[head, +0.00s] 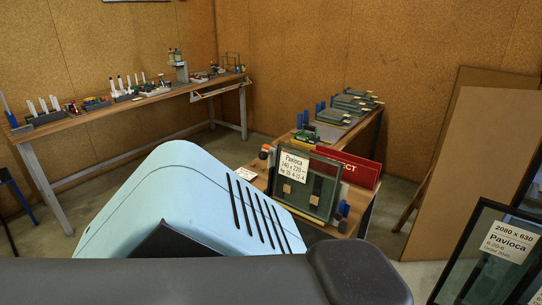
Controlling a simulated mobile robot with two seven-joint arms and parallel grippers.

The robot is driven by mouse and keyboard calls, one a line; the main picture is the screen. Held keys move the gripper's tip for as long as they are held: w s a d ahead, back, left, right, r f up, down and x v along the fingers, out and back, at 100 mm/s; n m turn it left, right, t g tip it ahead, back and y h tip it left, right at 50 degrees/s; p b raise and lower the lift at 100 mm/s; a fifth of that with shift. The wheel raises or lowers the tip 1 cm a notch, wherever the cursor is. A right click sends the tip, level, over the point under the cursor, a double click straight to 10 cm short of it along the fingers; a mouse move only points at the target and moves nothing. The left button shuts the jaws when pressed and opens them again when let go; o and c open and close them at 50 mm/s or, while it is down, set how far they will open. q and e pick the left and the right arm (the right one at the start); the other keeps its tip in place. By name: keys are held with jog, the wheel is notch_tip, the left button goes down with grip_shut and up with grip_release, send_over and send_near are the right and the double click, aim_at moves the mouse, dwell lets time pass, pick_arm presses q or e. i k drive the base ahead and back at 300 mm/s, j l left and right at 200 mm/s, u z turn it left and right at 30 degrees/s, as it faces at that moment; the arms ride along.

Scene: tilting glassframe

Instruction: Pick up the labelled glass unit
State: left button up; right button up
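A glass unit (308,190) with a dark frame stands upright on a small wooden table at centre right. Its white label (294,163) reads "Pavioca 240 x 220". Another larger dark-framed glass unit (477,268) leans at the lower right, with a white label (507,241) reading "2080 x 630 Pavioca". Parts of my own body fill the lower middle of the head view and cover the front left of the small table. Neither of my grippers is visible.
A red sign (353,169) ending in "ECT" stands behind the smaller unit. A bench (350,125) behind holds stacked glass pieces. A long workbench (110,112) with tools runs along the left wall. Brown boards (470,170) lean at the right. Some floor (395,225) is clear between.

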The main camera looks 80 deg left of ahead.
aim_at(307, 174)
jog(key=u, duration=2.2)
jog(key=j+z, duration=0.15)
jog(key=z, duration=0.3)
jog(key=j+z, duration=0.2)
jog(key=z, duration=0.25)
jog(key=i+j+z, duration=0.1)
jog(key=z, duration=0.3)
jog(key=k+j+z, duration=0.1)
jog(key=j+z, duration=0.15)
jog(key=j, duration=0.2)
jog(key=k+j+z, duration=0.25)
jog(key=j, duration=0.2)
jog(key=k+j, duration=0.1)
jog(key=j, duration=0.35)
jog(key=j+z, duration=0.15)
jog(key=j, duration=0.3)
jog(key=k, duration=0.1)
